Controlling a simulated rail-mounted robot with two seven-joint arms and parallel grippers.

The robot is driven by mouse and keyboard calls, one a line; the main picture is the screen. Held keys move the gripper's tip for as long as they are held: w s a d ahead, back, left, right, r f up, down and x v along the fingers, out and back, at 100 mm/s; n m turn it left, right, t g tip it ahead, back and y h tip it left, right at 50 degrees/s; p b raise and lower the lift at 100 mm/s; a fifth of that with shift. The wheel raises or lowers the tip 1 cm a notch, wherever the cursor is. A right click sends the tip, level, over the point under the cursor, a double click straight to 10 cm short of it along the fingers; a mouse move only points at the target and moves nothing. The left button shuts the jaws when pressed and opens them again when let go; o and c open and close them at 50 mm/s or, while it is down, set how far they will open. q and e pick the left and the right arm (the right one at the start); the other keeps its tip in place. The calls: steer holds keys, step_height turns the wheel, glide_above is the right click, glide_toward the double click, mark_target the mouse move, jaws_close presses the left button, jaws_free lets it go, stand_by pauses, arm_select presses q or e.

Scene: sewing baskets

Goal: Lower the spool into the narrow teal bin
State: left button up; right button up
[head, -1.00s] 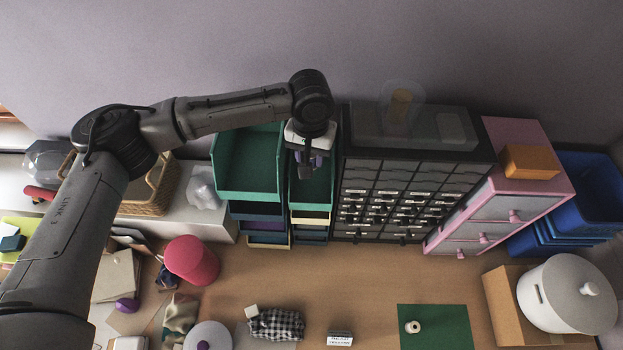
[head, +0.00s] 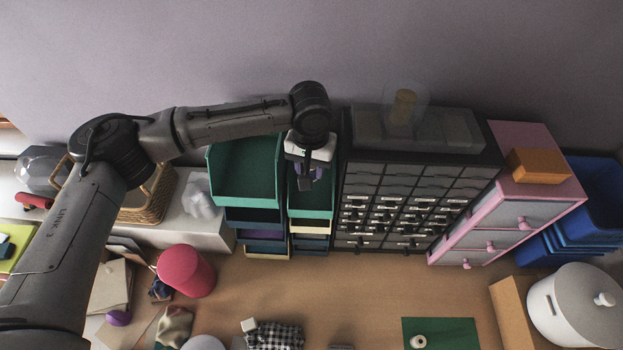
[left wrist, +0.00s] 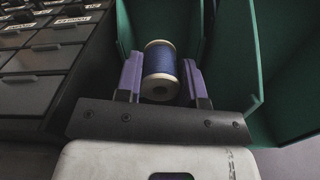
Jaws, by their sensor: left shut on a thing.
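My left gripper (head: 306,178) is above and partly inside the narrow teal bin (head: 312,205), the top one of the narrow stack. In the left wrist view, its two purple fingers (left wrist: 161,80) are shut on the spool (left wrist: 160,62). The spool has blue thread and pale ends. Teal walls of the narrow bin (left wrist: 125,30) rise around it in that view. In the head view the gripper hides the spool. I cannot tell whether the spool touches the bin floor. My right gripper is not in view.
A wider teal bin (head: 245,178) stands just left of the narrow one. A dark cabinet of small drawers (head: 405,190) stands close on the right, with clear boxes on top. A pink drawer unit (head: 490,215) is further right. The brown tabletop in front (head: 370,285) has free room.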

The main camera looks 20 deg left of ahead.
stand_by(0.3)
arm_select(q)
steer(key=shift+f, duration=4.1)
steer(key=shift+f, duration=0.5)
steer(key=shift+f+b, duration=0.3)
steer(key=shift+f, duration=0.15)
